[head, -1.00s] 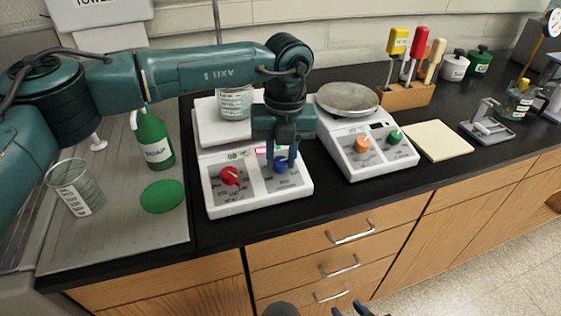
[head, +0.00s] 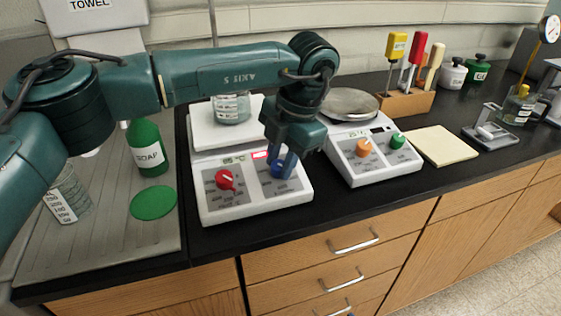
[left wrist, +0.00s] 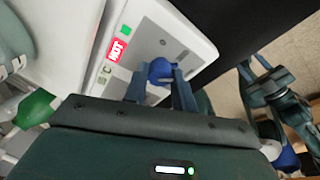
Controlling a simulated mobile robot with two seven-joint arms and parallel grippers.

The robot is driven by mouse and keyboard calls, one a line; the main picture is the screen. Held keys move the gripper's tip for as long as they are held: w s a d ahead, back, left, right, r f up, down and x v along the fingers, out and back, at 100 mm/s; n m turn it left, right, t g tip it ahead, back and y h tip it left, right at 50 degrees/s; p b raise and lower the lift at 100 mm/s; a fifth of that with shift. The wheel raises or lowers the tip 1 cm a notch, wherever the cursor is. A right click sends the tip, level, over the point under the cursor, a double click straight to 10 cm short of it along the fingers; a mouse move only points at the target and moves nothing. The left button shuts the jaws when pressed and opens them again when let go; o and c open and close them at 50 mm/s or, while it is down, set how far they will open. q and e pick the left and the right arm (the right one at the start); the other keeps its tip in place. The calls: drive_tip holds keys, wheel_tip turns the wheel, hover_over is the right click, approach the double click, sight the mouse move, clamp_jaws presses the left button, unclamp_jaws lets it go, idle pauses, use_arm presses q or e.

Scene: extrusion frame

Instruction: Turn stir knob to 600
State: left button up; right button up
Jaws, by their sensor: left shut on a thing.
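The white hot plate (head: 215,212) stands on the black bench with a red knob (head: 225,179) on the left of its front panel and a blue knob (head: 278,171) on the right. The blue knob appears to be the stir knob; its dial numbers are too small to read. My left gripper (head: 281,164) points down and is shut on the blue knob. In the left wrist view the blue knob (left wrist: 160,70) sits between the two fingertips, beside a red HOT display (left wrist: 117,49). My right gripper (left wrist: 265,88) shows partly at the right of the wrist view, its jaws unclear.
A beaker (head: 231,107) stands on the hot plate's top. A second device (head: 372,172) with orange and green knobs stands close on the right. A green soap bottle (head: 148,147), another beaker (head: 67,197) and a green disc (head: 153,202) are on the left. The bench's front strip is clear.

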use_arm(q)
drive_tip(key=m+b, duration=0.1)
drive_tip(key=m, duration=0.2)
drive_tip(key=shift+m+t, duration=0.3)
drive_tip(key=shift+m, duration=0.1)
drive_tip(key=shift+s+m+t+y+b, duration=0.1)
drive_tip(key=shift+m+t+y+b, duration=0.25)
drive_tip(key=shift+m, duration=1.35)
drive_tip(key=shift+d, duration=0.1)
drive_tip(key=o, duration=1)
drive_tip(key=shift+r, duration=0.1)
drive_tip(key=v, duration=1.3)
drive_tip(key=shift+s, duration=0.1)
